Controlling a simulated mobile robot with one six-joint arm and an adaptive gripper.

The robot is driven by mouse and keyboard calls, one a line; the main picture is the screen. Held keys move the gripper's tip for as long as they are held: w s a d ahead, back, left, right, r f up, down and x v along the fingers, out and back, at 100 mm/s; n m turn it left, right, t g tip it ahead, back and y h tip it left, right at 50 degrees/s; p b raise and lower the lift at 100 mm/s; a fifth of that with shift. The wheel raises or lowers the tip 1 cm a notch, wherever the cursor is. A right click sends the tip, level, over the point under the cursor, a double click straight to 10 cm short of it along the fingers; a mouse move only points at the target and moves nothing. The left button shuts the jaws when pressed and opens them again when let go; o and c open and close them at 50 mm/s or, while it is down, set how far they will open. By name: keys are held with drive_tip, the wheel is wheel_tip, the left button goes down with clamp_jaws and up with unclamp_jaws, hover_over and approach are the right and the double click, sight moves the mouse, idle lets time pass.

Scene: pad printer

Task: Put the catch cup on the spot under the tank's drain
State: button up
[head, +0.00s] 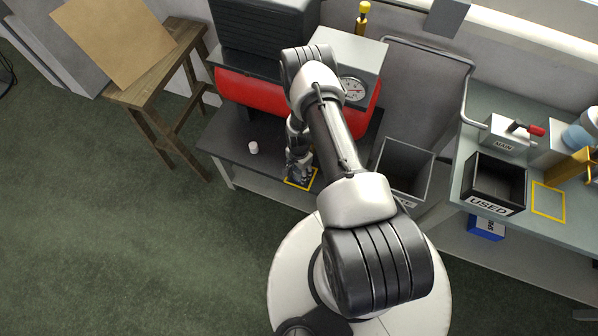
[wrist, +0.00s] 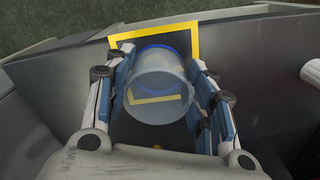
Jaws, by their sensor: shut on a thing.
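The catch cup (wrist: 158,98), clear with a blue rim, is between the fingers of my gripper (wrist: 155,72) in the wrist view. My gripper is shut on it. A yellow square outline (wrist: 183,27) lies on the dark surface at and beyond the cup, and part of it shows through the cup's wall. Whether the cup touches the surface cannot be told. In the head view my gripper (head: 300,172) points down over the yellow square (head: 290,183) on the dark bench, in front of the red tank (head: 245,98). The drain is not clearly visible; my arm covers that area.
A small white cylinder (head: 253,147) stands on the dark bench (head: 225,135) left of my gripper. An open grey bin (head: 404,160) is to the right. The right bench holds a black USED box (head: 495,180) and another yellow square (head: 548,213).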

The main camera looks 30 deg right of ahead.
drive_tip(key=o, duration=0.4)
drive_tip(key=shift+f, duration=0.1)
drive_tip(key=o, duration=0.5)
drive_tip(key=shift+c, duration=0.2)
